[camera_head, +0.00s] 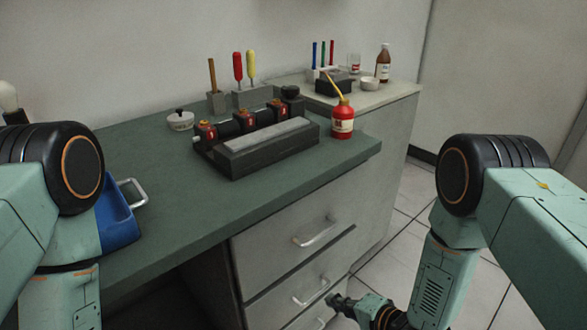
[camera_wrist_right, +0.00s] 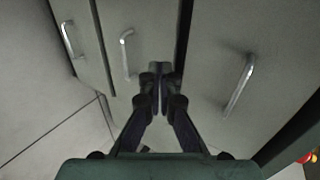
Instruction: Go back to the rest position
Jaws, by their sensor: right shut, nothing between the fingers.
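My right gripper (camera_head: 335,300) hangs low in front of the desk's drawers in the head view, below the green desk top. In the right wrist view its fingers (camera_wrist_right: 159,75) are together and hold nothing. They point toward the drawer fronts; I cannot tell how far off they are. My right arm comes in from the right with its forearm hanging down. My left arm is at the left of the head view, but its gripper is out of the frame.
The green desk (camera_head: 190,232) carries a dark machine (camera_head: 240,160), a red oil can (camera_head: 343,120) and a blue tray (camera_head: 118,220) by my left arm. Drawer handles (camera_head: 316,232) stick out near my right gripper. Tiled floor (camera_head: 400,252) is clear to the right.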

